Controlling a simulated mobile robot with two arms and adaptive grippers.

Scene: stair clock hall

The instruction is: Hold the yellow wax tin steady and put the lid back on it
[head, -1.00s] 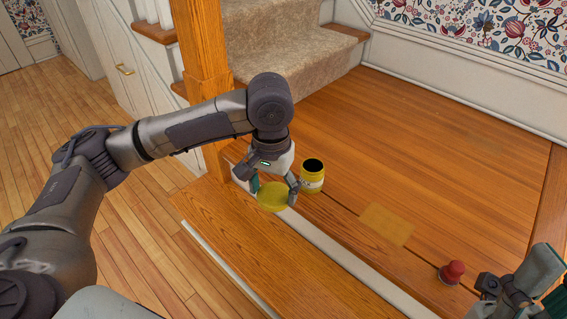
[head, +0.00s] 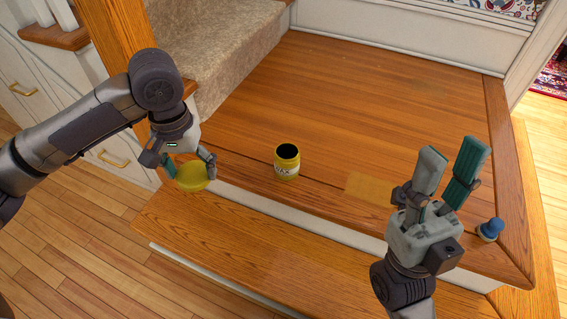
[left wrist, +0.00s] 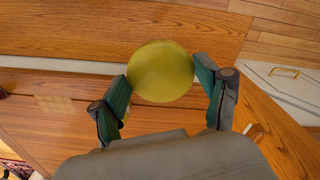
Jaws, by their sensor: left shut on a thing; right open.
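The yellow wax tin (head: 287,168) stands upright and open on the wooden landing, its dark inside showing and a pale label on its front. My left gripper (head: 190,172) is shut on the round yellow lid (head: 193,178), left of the tin and apart from it. In the left wrist view the lid (left wrist: 161,71) lies flat-on between the two fingertips of my left gripper (left wrist: 163,84). My right gripper (head: 455,160) is open and empty, right of the tin, its fingers pointing up and away. Nothing is holding the tin.
A lighter patch (head: 369,187) marks the landing right of the tin. A small blue-topped object (head: 490,229) stands near the right edge, beside my right gripper. A newel post (head: 119,45) and carpeted stairs (head: 220,50) rise at the back left. The landing behind the tin is clear.

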